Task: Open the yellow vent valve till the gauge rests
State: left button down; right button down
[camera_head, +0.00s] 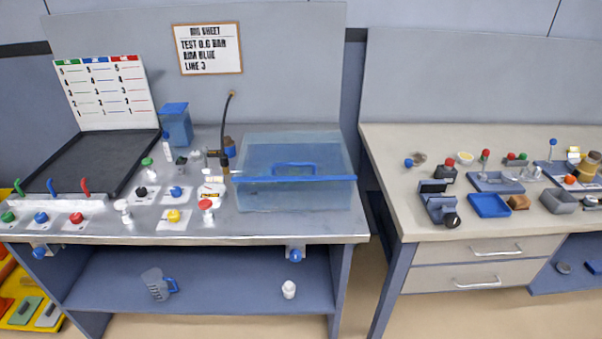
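A yellow valve knob (173,215) sits on a white plate near the front of the grey left bench, between a blue knob (177,191) behind it and a red knob (205,205) to its right. Whether the yellow knob is turned open or shut is too small to tell. A small round white thing (212,189), perhaps the gauge, sits right of the blue knob; its face and any needle cannot be read. Neither of my grippers shows in this view.
A clear tank with a blue front rim (293,179) stands right of the knobs. A black tray (85,166) lies at the left, with green, blue and red levers in front. A sheet (208,48) hangs behind. A second bench (390,150) stands right, across a gap.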

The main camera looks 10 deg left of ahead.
aim_at(174, 216)
jog(key=u, duration=1.25)
